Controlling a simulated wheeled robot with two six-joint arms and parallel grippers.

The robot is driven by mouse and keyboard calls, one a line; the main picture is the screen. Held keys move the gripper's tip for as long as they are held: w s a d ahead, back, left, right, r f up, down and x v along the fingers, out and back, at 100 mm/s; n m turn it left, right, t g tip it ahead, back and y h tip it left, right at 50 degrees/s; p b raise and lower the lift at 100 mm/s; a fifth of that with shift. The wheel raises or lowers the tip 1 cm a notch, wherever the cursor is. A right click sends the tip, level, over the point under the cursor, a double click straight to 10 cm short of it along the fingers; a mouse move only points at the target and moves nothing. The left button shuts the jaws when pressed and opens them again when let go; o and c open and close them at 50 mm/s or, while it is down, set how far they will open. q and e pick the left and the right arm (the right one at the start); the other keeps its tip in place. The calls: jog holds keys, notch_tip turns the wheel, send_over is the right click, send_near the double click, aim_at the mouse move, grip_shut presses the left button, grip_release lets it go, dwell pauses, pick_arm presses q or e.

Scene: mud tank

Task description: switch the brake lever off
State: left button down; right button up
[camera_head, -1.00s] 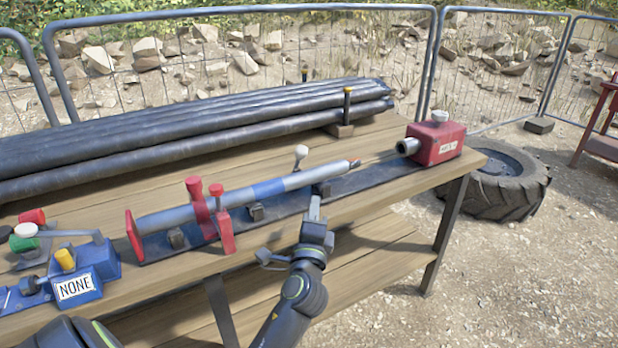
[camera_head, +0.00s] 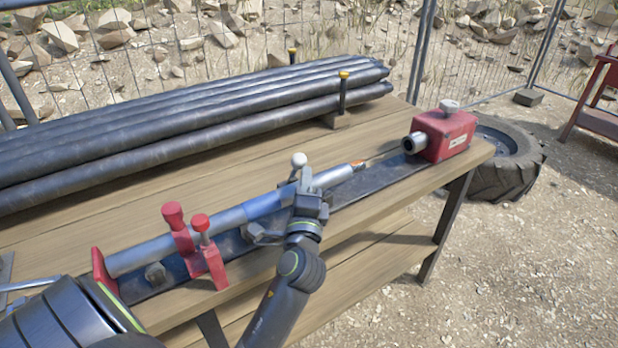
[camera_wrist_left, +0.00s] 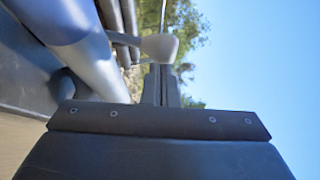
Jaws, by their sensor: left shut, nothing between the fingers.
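A lever with a pale ball knob (camera_head: 299,160) stands beside the long grey and blue cylinder (camera_head: 230,218) on the bench. I take it for the brake lever. In the left wrist view its pale knob (camera_wrist_left: 160,45) shows just beyond my fingertips, with its shaft running to the left. My left gripper (camera_head: 306,174) is shut and empty, close in front of the lever. I cannot tell whether the fingers touch it. The lever's lower part is hidden behind my gripper. My right gripper is not in view.
Red clamp posts (camera_head: 179,228) hold the cylinder's near end. A red box (camera_head: 443,135) with a grey knob sits at the bench's right end. Dark pipes (camera_head: 180,125) lie along the back. A tyre (camera_head: 505,165) lies beyond the bench.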

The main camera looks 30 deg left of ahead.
pick_arm(q)
jog(key=w+a+r+n+g+h+p, duration=0.3)
jog(key=a+p, duration=0.6)
jog(key=p, duration=1.3)
notch_tip(320, 180, up, 2)
jog(key=shift+w+a+n+g, duration=0.3)
jog(key=shift+w+n+g, duration=0.25)
jog(key=shift+g, duration=0.55)
jog(key=shift+w+p, duration=0.1)
jog(key=shift+p, duration=0.2)
jog(key=shift+r, duration=0.15)
